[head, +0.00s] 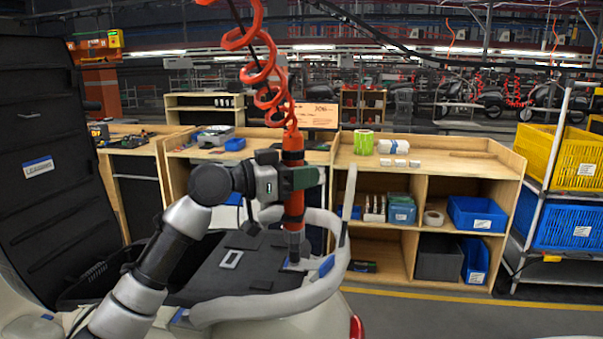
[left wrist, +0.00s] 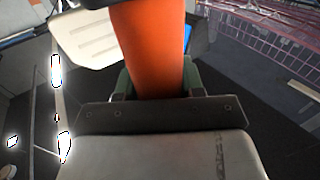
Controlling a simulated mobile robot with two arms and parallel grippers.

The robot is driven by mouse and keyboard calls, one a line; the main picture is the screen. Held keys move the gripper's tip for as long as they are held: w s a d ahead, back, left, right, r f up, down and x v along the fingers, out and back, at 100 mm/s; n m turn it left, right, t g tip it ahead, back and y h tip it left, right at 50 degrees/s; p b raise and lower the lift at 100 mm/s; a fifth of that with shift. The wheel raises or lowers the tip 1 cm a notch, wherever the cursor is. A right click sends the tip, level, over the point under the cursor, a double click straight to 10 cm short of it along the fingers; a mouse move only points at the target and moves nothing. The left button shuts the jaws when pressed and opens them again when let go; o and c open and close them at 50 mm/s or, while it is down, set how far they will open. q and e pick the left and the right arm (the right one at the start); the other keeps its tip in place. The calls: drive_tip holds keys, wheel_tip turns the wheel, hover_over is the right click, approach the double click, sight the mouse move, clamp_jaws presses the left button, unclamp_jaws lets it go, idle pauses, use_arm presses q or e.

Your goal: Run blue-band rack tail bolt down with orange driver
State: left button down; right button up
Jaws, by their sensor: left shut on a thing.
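My left gripper (head: 293,178) is shut on the orange driver (head: 293,207), which hangs upright from a coiled orange hose. The driver's orange body also fills the upper middle of the left wrist view (left wrist: 148,45), between the green-backed fingers (left wrist: 153,88). Its grey lower end points down at the rear of the pale tubular rack (head: 335,278), beside a blue band (head: 327,265). The bolt is too small or hidden under the driver tip, and I cannot tell whether they touch. My right gripper is out of view.
The rack surrounds a black seat (head: 225,272) on a pale scooter body. Behind stands a wooden bench (head: 460,165) with blue bins (head: 476,214). A shelf trolley with yellow (head: 560,156) and blue crates is at right. The floor right of the scooter is clear.

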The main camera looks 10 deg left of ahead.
sight(301, 136)
use_arm(q)
drive_tip(key=shift+r+p, duration=0.4)
drive_tip(key=shift+r, duration=0.25)
drive_tip(key=shift+r+p, duration=1.9)
drive_tip(key=shift+r, duration=0.75)
